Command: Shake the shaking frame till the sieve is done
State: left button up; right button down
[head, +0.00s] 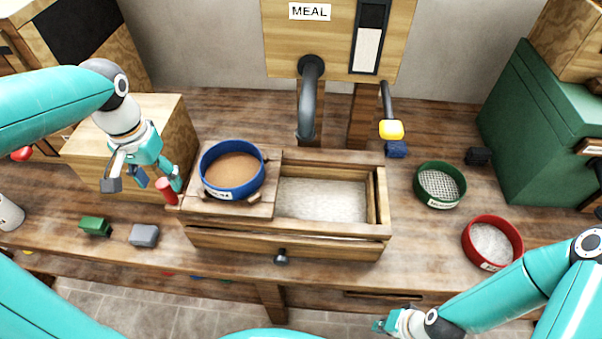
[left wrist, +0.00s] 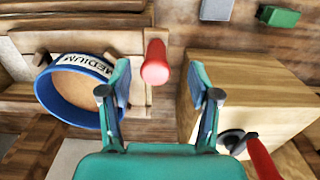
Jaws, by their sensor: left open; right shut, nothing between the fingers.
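The shaking frame (head: 270,198) is a wooden tray on the bench with a red handle (head: 167,190) at its left end. A blue sieve (head: 258,186) labelled MEDIUM sits on its left part with brown meal (head: 232,170) inside; it also shows in the left wrist view (left wrist: 58,104). White meal (head: 322,200) shows in the frame's open right part. My left gripper (head: 158,182) is open close to the red handle, which appears just beyond and between its fingertips in the left wrist view (left wrist: 155,66). My right gripper (head: 384,325) is shut and empty at the bench's front edge.
A green sieve (head: 440,184) and a red sieve (head: 492,243) stand to the right. A wooden box (head: 150,130) is close behind my left gripper. Green (head: 95,226) and grey (head: 144,235) blocks lie front left. The MEAL hopper's spout (head: 310,100) hangs behind the frame.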

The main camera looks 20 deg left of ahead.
pick_arm(q)
notch_tip(320, 180, up, 8)
jog(key=p, duration=0.6)
jog(key=shift+r, duration=0.15)
